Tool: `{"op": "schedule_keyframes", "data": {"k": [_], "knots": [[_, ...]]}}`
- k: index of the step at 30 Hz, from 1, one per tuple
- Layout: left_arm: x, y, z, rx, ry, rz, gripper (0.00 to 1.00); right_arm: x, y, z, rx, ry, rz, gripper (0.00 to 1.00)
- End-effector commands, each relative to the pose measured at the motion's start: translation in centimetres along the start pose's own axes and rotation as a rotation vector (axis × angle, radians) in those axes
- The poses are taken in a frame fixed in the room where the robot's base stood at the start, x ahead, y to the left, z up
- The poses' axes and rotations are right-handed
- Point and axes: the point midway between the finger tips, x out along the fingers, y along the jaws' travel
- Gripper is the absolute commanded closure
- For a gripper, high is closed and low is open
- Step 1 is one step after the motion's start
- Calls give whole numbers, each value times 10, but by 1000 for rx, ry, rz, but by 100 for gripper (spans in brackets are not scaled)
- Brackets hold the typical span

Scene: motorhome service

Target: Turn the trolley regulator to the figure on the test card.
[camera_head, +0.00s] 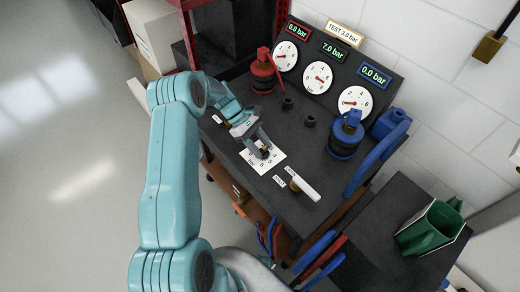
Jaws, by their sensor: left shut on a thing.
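The test card (345,33) stands on top of the dark gauge panel and reads "TEST 3.0 bar". The trolley regulator is a small dark knob (264,154) on a white scale plate (275,162) on the trolley top. My left gripper (261,147) reaches down from the left and is shut on the knob, hiding part of it and of the scale. The knob's exact setting is too small to read. The middle display (334,51) reads 7.0 bar; the red (298,30) and blue (375,75) displays read 0.0 bar. My right gripper is not in view.
A red valve fitting (263,72) and a blue one (345,134) stand on the trolley top (302,150). A white-handled lever (305,188) lies right of the knob. A blue rail (372,160) curves at the right edge. A green container (432,228) stands on a dark surface at right.

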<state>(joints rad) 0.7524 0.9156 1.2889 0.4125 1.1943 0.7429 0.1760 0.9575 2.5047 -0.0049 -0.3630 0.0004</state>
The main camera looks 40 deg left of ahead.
Motion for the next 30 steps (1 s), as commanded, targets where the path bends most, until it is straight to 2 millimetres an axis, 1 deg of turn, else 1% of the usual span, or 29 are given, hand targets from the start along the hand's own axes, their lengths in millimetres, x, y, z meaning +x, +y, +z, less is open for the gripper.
{"op": "schedule_keyframes", "data": {"k": [1, 10, 18, 29, 30], "knots": [[2, 1, -3, 24, 2, -21, 86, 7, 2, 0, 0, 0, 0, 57], [1, 2, -1, 130, 2, -127, 86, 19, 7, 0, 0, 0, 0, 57], [-1, 3, 0, 163, 1, -161, 86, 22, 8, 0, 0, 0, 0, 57], [-1, 3, 0, 166, 1, -163, 86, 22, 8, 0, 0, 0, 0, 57], [-1, 3, 0, 166, 1, -163, 49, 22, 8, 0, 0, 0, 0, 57]]}}
